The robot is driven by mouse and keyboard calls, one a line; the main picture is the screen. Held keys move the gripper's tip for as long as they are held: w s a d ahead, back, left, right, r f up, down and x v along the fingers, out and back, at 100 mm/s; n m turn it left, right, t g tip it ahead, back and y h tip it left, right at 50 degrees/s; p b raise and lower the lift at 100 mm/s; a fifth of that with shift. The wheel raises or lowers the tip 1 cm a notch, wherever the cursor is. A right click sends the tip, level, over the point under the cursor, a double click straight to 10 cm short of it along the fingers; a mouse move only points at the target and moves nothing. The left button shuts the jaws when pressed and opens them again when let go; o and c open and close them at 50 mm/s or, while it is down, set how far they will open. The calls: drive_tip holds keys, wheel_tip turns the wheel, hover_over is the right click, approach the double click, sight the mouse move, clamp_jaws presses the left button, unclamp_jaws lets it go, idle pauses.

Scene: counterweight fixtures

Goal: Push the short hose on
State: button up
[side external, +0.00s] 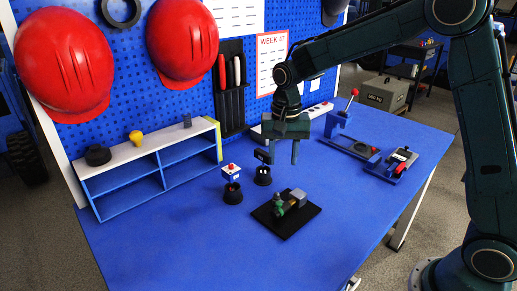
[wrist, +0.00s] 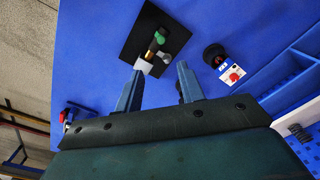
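A black square plate (side external: 301,221) lies on the blue table and bears a small fixture with a grey block (side external: 298,197) and a green part (side external: 279,205). In the wrist view the green part (wrist: 160,38) sits by a brass-coloured piece (wrist: 152,51) and a pale block (wrist: 143,67). My gripper (side external: 283,161) is above the table behind the plate, pointing down. In the wrist view its two fingers (wrist: 161,70) stand apart with nothing held between them. I cannot tell which piece is the short hose.
A white-and-red box (side external: 232,170) is at the nearer cup. A blue-and-white shelf (side external: 150,168) stands at the left. A lever press (side external: 350,130) and a blue device (side external: 392,165) are at the right. The table front is clear.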

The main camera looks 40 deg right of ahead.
sight(279, 203)
drive_tip(key=shift+w+f, duration=0.25)
drive_tip(key=shift+f, duration=0.1)
drive_tip(key=shift+f, duration=0.1)
wheel_tip(279, 203, down, 14)
drive_tip(key=shift+r, duration=0.2)
idle(0.5)
clamp_jaws()
